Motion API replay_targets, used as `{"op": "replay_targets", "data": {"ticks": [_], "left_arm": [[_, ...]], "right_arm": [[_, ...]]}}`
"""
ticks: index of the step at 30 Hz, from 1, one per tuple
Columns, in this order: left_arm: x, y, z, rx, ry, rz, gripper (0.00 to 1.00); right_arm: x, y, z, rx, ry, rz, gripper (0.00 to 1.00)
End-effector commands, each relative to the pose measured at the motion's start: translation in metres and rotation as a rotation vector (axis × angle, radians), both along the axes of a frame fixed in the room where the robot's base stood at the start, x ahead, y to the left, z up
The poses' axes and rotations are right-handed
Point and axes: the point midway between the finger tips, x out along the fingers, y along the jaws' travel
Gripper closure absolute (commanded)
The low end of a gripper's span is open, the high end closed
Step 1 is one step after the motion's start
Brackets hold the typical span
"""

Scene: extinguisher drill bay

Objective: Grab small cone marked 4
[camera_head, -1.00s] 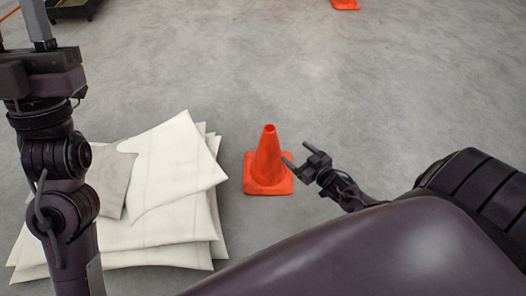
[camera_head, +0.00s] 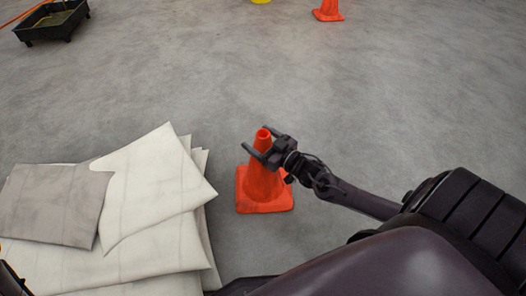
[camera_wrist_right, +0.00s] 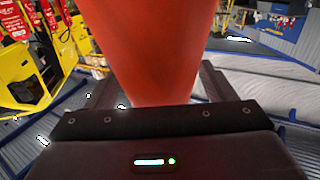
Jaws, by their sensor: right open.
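An orange cone (camera_head: 262,186) stands upright on its square base on the grey floor, in the middle of the head view. No number shows on it. My right gripper (camera_head: 256,139) is open at the cone's upper part, with one finger on each side near the tip. In the right wrist view the cone (camera_wrist_right: 160,50) fills the space between the two fingers and comes close to the palm. I cannot tell whether the fingers touch it. My left gripper is out of view.
A stack of white and grey sheets (camera_head: 150,190) lies just left of the cone. Another orange cone (camera_head: 328,10) stands farther back, near a yellow object (camera_head: 260,1) cut off by the frame. A black tray (camera_head: 52,22) is at the back left. The floor between is clear.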

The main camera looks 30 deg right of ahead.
Motion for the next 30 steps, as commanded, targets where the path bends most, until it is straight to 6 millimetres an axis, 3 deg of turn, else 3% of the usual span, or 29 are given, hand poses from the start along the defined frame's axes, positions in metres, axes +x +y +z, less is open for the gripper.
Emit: {"op": "replay_targets", "data": {"ticks": [9, 24, 30], "left_arm": [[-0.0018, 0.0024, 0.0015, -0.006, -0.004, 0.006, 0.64], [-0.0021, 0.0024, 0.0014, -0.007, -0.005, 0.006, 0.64], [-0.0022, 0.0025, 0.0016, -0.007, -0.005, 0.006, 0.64]], "right_arm": [[0.006, 0.0016, 0.0001, -0.001, 0.002, -0.001, 0.24], [0.0057, 0.0015, -0.0002, -0.001, 0.002, -0.001, 0.9], [0.0064, 0.0013, 0.0016, 0.0, -0.002, -0.001, 0.91]]}}
